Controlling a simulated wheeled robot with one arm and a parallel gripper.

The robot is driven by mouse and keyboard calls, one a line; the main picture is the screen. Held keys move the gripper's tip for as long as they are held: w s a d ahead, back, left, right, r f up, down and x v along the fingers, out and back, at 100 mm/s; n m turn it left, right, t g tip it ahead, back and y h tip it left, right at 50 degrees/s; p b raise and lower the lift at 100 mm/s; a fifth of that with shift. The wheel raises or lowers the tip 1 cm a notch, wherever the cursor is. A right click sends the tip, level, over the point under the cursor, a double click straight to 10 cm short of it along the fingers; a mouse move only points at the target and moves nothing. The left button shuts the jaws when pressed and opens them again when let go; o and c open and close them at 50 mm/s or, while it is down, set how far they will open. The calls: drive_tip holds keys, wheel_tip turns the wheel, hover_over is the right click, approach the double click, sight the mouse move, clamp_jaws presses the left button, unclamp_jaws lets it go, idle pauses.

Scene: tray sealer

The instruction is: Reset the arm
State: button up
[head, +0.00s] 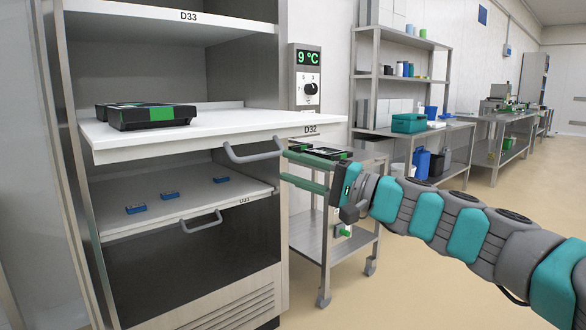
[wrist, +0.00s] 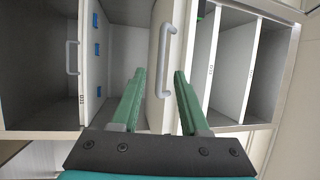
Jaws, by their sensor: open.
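My gripper (head: 283,165) is at the right side of the cabinet, at the end of my teal and grey arm. Its two green fingers are apart with nothing held between them; they also show in the wrist view (wrist: 160,75). The pulled-out shelf D32 (head: 210,137) has a grey bar handle (head: 253,154) just beyond the fingertips. In the wrist view this handle (wrist: 165,45) lies ahead of the gap between the fingers, apparently clear of them.
Black trays with green labels (head: 150,116) lie on shelf D32. A lower shelf (head: 185,205) with small blue items (head: 168,195) is also pulled out. A steel cart (head: 325,230) stands behind my gripper. Open floor (head: 420,290) lies to the right.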

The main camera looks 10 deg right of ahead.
drive_tip(key=s+a+f+n+g+h+p, duration=0.15)
drive_tip(key=s+a+n+g, duration=0.25)
drive_tip(key=s+a, duration=0.4)
drive_tip(key=s+a+f+n+g+h+p, duration=0.2)
drive_tip(key=s+f+h, duration=0.1)
drive_tip(key=s+f, duration=0.3)
drive_tip(key=s+a+f+n+g+h+p, duration=0.1)
drive_tip(key=s+a+f+g+h+p, duration=0.1)
drive_tip(key=s+f, duration=0.4)
drive_tip(key=s+d+f+g+h+p, duration=0.1)
drive_tip(key=s+d+f+g+h, duration=0.1)
drive_tip(key=s+d+f+h, duration=0.3)
drive_tip(key=s+d+f+m+g+h+p, duration=0.1)
drive_tip(key=s+d+f+g+h+p, duration=0.1)
drive_tip(key=s+d+f+h, duration=0.3)
drive_tip(key=s+d+f, duration=0.3)
drive_tip(key=s+d, duration=0.4)
drive_tip(key=d, duration=0.2)
drive_tip(key=shift+s+f+g, duration=0.25)
drive_tip(key=shift+f+g, duration=0.05)
drive_tip(key=shift+f, duration=0.1)
